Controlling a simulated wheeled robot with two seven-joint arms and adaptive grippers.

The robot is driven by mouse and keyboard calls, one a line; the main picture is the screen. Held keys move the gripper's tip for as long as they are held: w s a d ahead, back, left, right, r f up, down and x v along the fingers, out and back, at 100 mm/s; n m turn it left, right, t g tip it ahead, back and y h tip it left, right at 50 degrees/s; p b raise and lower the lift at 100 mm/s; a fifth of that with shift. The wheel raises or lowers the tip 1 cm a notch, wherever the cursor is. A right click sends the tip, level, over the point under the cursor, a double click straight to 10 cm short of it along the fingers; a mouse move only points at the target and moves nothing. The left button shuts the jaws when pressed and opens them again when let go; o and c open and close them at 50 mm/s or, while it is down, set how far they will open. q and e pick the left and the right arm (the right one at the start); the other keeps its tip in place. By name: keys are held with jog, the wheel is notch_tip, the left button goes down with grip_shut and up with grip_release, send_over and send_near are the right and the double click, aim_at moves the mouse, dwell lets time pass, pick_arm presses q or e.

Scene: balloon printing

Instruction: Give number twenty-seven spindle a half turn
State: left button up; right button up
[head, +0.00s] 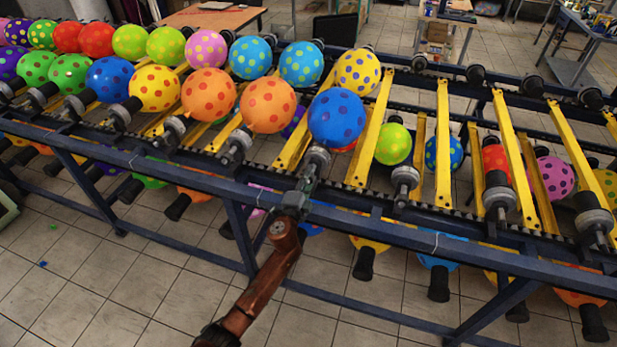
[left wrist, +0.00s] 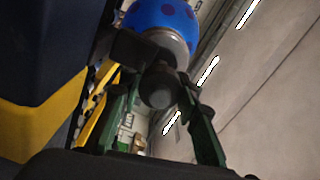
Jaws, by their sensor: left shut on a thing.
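A blue balloon with dark spots (head: 337,117) sits on a spindle (head: 317,158) in the front row of the blue rack. My left gripper (head: 306,180) is at the front end of this spindle, shut on it. In the left wrist view the spindle's round dark end (left wrist: 160,88) lies between the green fingers of my left gripper (left wrist: 155,110), with the blue balloon (left wrist: 162,20) beyond it. No number can be read on the spindle. My right gripper is not in view.
An orange spotted balloon (head: 268,105) is on the neighbouring spindle to the left. To the right, a bare spindle (head: 405,178) stands in the front row. The blue front rail (head: 400,232) runs below the spindles. More balloons hang underneath. The tiled floor (head: 130,270) in front is mostly clear.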

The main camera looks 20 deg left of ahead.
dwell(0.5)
pick_arm(q)
jog(key=o, duration=1.1)
jog(key=shift+o, duration=0.5)
jog(key=s, duration=1.2)
jog(key=shift+a, duration=0.15)
